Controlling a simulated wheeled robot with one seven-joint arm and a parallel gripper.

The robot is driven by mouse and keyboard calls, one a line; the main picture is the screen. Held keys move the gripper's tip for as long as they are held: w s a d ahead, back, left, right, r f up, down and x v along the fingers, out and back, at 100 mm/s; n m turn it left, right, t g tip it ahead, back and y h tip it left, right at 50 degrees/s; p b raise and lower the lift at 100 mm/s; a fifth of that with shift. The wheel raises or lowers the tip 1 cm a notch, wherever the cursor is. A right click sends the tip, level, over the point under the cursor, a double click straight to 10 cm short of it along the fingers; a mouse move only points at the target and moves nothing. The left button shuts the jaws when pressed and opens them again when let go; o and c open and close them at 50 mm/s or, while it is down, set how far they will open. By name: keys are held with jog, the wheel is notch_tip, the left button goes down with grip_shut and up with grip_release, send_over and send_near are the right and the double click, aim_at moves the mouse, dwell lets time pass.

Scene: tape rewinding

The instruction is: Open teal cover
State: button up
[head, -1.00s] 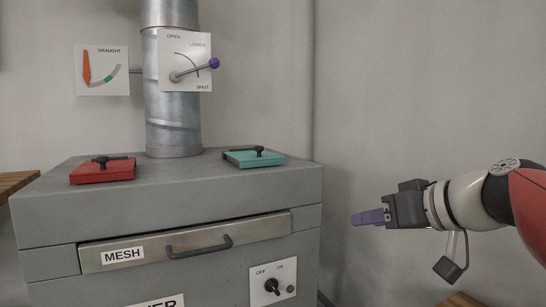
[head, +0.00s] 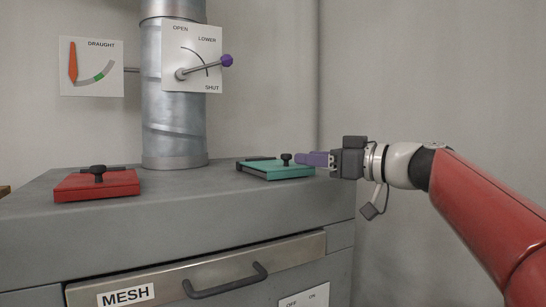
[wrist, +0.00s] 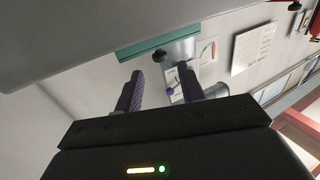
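The teal cover (head: 276,169) lies flat and closed on the right of the grey cabinet top, with a small black knob (head: 286,158) on it. My gripper (head: 300,159) has purple fingers and points left, just right of the knob in the head view. I cannot tell whether it touches the knob. In the wrist view the two purple fingers of my gripper (wrist: 163,92) stand apart with nothing between them. The teal cover (wrist: 170,42) shows beyond them, with its dark knob (wrist: 159,56) ahead of the gap.
A red cover (head: 97,185) with a black knob sits at the left of the cabinet top (head: 190,195). A metal flue pipe (head: 173,125) carries a plate with a purple-tipped lever (head: 226,61). The MESH drawer (head: 200,275) is below.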

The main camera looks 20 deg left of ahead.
aim_at(286, 156)
jog(key=p+x, duration=0.1)
jog(key=x, duration=0.6)
jog(key=shift+c, duration=0.2)
grip_shut()
